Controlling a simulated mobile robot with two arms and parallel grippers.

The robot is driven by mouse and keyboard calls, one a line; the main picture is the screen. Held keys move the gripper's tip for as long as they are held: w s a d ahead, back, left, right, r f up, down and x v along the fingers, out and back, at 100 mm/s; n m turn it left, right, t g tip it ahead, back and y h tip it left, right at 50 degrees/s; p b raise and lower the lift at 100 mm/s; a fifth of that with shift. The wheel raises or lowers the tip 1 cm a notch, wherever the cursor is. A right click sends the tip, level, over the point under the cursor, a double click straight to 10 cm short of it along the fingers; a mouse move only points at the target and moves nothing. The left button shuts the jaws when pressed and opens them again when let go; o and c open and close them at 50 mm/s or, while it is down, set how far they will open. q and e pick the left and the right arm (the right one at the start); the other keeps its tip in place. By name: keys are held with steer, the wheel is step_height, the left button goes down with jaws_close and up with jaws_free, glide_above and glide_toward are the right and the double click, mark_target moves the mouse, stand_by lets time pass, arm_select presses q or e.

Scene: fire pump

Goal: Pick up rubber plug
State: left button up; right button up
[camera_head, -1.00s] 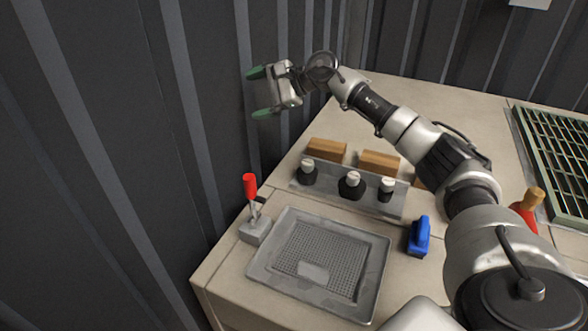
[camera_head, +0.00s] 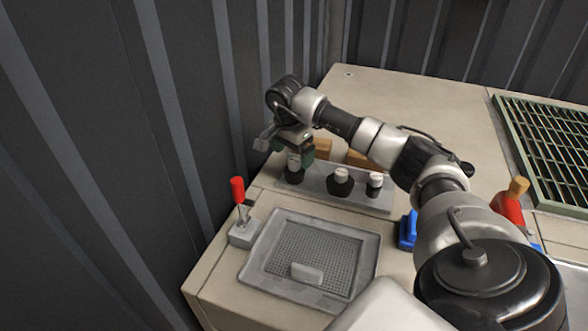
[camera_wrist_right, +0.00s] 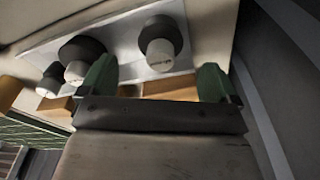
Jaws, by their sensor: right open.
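Three black rubber plugs with white tops stand in a row on a grey plate (camera_head: 312,190). The left plug (camera_head: 294,177) is partly hidden by my right gripper (camera_head: 294,151), which points down over it. The middle plug (camera_head: 340,183) and right plug (camera_head: 374,185) are clear of it. In the right wrist view, the green fingers of my right gripper (camera_wrist_right: 155,78) are apart. One plug (camera_wrist_right: 160,45) shows ahead, in line with the gap between them, and nothing is held. My left gripper is out of view.
Wooden blocks (camera_head: 357,159) stand behind the plate. A grey mesh tray (camera_head: 268,254), a red-handled lever (camera_head: 238,190) and a blue object (camera_head: 407,231) lie in front. A red bottle-like object (camera_head: 508,206) and a green grate (camera_head: 550,150) are at right. A dark ribbed wall is close on the left.

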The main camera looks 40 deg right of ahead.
mark_target(295, 160)
steer(key=shift+w+d+f, duration=0.1)
steer(key=shift+d+f, duration=0.15)
steer(key=shift+f, duration=1.1)
steer(key=shift+d+f, duration=0.2)
steer(key=shift+f, duration=1.15)
steer(key=shift+c, duration=0.4)
steer(key=c, duration=1)
steer(key=shift+r, duration=0.15)
steer(key=shift+r, duration=0.3)
steer(key=r, duration=0.3)
steer(key=shift+s+d+r, duration=0.25)
steer(key=shift+r, duration=0.1)
steer(key=s+d+r, duration=0.1)
steer(key=s+r, duration=0.1)
steer(key=s, duration=0.1)
steer(key=s+d+r, duration=0.1)
steer(key=s+r, duration=0.1)
steer(key=s, duration=0.2)
steer(key=s+d+r+b, duration=0.1)
steer(key=s+d+r, duration=0.1)
steer(key=s, duration=0.1)
steer(key=shift+s+r, duration=0.15)
steer(key=shift+r, duration=0.1)
steer(key=shift+f, duration=0.1)
